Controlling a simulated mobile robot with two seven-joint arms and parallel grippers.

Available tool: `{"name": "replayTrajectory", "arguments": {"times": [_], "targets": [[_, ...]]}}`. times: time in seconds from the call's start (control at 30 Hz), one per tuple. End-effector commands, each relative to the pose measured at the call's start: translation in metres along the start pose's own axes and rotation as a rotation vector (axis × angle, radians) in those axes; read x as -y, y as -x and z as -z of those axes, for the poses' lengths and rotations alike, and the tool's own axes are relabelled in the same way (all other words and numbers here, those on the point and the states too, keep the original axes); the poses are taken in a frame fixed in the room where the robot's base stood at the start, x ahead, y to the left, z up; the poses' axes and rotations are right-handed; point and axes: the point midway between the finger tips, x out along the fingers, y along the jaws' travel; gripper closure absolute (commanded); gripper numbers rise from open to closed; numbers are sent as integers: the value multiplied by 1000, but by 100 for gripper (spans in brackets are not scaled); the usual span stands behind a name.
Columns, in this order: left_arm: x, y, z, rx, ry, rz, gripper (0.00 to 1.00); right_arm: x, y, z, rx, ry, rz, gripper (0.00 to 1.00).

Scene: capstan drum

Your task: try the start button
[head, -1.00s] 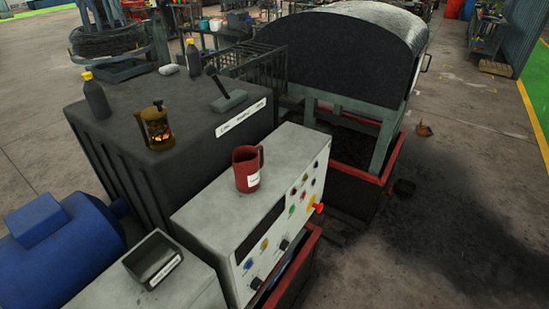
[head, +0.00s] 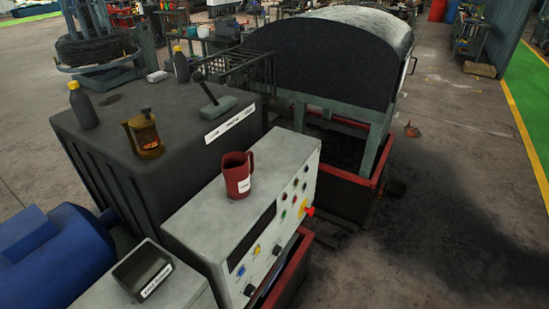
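A pale grey control box (head: 212,211) stands at the centre of the head view, with its button panel facing right. A small green button (head: 283,215) shows on the panel; I cannot read a label that names it as start. Small red buttons or lamps (head: 294,199) sit above and beside it. A red mushroom button (head: 310,211) on a yellow base stands out at the panel's right edge. Lower down are a yellow button (head: 257,250), a blue button (head: 241,271) and black knobs (head: 277,249). Neither of my grippers is in view.
A red mug (head: 238,176) stands on the control box. A dark cabinet (head: 150,185) behind carries a lever (head: 210,92), a brass lantern (head: 146,135) and bottles (head: 83,105). A black open tray (head: 144,268) sits in front. A large hooded drum (head: 335,60) stands behind. Floor on the right is open.

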Motion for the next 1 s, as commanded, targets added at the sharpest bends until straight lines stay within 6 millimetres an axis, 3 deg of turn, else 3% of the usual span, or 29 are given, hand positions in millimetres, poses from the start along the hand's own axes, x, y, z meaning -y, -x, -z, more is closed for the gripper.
{"name": "replayTrajectory", "arguments": {"times": [0.33,1.0], "targets": [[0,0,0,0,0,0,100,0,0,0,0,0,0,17],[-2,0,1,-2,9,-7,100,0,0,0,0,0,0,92]]}}
